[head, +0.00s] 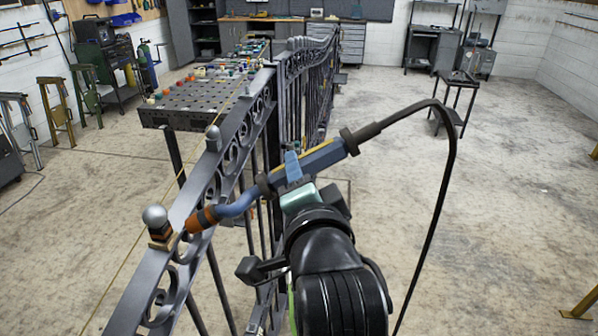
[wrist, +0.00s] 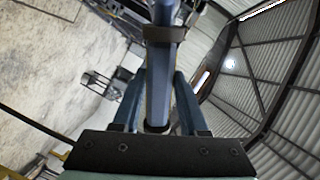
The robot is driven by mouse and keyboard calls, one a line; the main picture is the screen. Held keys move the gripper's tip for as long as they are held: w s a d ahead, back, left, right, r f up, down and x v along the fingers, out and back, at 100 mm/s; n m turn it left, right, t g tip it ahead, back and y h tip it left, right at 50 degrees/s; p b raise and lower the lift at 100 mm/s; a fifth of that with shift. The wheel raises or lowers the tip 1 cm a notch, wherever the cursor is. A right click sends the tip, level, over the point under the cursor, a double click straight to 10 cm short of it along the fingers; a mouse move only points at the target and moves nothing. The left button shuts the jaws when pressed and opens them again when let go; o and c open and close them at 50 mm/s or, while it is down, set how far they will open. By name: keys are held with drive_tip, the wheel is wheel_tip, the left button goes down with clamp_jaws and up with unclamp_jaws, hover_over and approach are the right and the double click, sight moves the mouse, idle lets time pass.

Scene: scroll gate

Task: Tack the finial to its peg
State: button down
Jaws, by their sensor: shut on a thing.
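My gripper (head: 293,168) is shut on the blue handle of a welding torch (head: 322,157). The wrist view shows the handle (wrist: 158,95) between my two fingers (wrist: 158,112). The torch's curved neck reaches left to an orange and dark nozzle (head: 197,220). The nozzle tip is close to the right side of the base of a round grey finial (head: 155,216) on the near part of the gate. I cannot tell whether the tip touches it. The finial stands about upright on a copper-coloured and dark seat. Its peg is not distinguishable.
The scrolled iron gate (head: 225,140) runs away from me, with another ball finial (head: 213,133) farther along. A perforated table (head: 190,97) with coloured pieces stands behind it. The torch cable (head: 452,150) arcs to the right. The floor (head: 500,200) on the right is largely clear.

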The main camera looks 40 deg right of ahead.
sight(356, 148)
drive_tip(key=shift+a, duration=0.1)
idle(0.3)
drive_tip(key=shift+w+a+f, duration=0.1)
drive_tip(key=shift+w+a, duration=0.1)
drive_tip(key=shift+a, duration=0.1)
drive_tip(key=shift+w+a+f, duration=0.1)
drive_tip(key=shift+a, duration=0.05)
idle(0.4)
idle(0.6)
drive_tip(key=shift+s+d+r+p, duration=0.7)
drive_tip(key=shift+d+p, duration=0.05)
drive_tip(key=shift+d, duration=0.65)
drive_tip(key=shift+s+d+r+p, duration=0.65)
drive_tip(key=shift+d+p, duration=0.1)
drive_tip(key=shift+d, duration=0.6)
drive_tip(key=shift+s+d+r+p, duration=0.7)
drive_tip(key=shift+d+p, duration=0.05)
drive_tip(key=shift+d, duration=0.65)
